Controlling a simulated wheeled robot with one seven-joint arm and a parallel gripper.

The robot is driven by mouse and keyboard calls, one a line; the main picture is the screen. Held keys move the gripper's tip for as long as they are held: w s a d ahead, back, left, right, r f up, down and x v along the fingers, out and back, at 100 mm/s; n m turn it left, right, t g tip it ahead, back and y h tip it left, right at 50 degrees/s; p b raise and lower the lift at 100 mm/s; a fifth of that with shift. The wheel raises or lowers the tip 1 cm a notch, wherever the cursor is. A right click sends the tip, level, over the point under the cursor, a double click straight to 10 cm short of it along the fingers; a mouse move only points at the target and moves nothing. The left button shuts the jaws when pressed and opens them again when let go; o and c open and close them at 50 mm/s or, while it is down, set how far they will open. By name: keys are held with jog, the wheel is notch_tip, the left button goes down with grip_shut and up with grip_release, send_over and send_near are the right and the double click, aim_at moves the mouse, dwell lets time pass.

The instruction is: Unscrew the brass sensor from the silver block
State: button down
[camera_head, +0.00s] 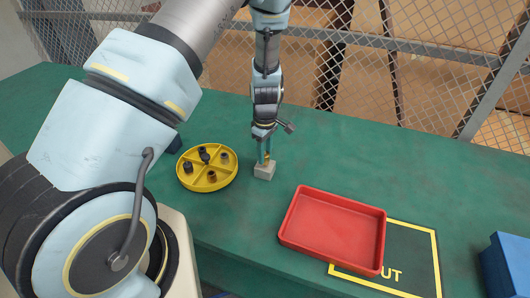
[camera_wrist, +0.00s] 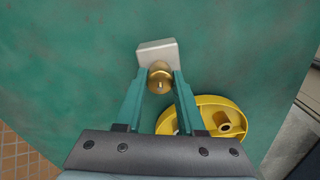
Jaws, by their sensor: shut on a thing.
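The silver block (camera_head: 264,171) stands on the green table, near the middle of the head view. It also shows at the top of the wrist view (camera_wrist: 157,49). The brass sensor (camera_wrist: 160,77) sits at the block, its round end facing the wrist camera. In the head view the sensor is mostly hidden between the fingers. My gripper (camera_head: 265,155) points down over the block. Its two teal fingers (camera_wrist: 161,82) are shut on the brass sensor, one on each side. I cannot tell how far the sensor is threaded into the block.
A yellow divided round tray (camera_head: 211,186) with several small dark and brown parts stands just left of the block. A red tray (camera_head: 332,233) lies to the right, over a dark yellow-edged mat (camera_head: 420,262). A blue bin (camera_head: 506,265) is far right. A mesh fence (camera_head: 420,70) runs behind.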

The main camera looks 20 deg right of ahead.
jog(key=shift+r+p, duration=2.3)
jog(key=shift+r, duration=0.8)
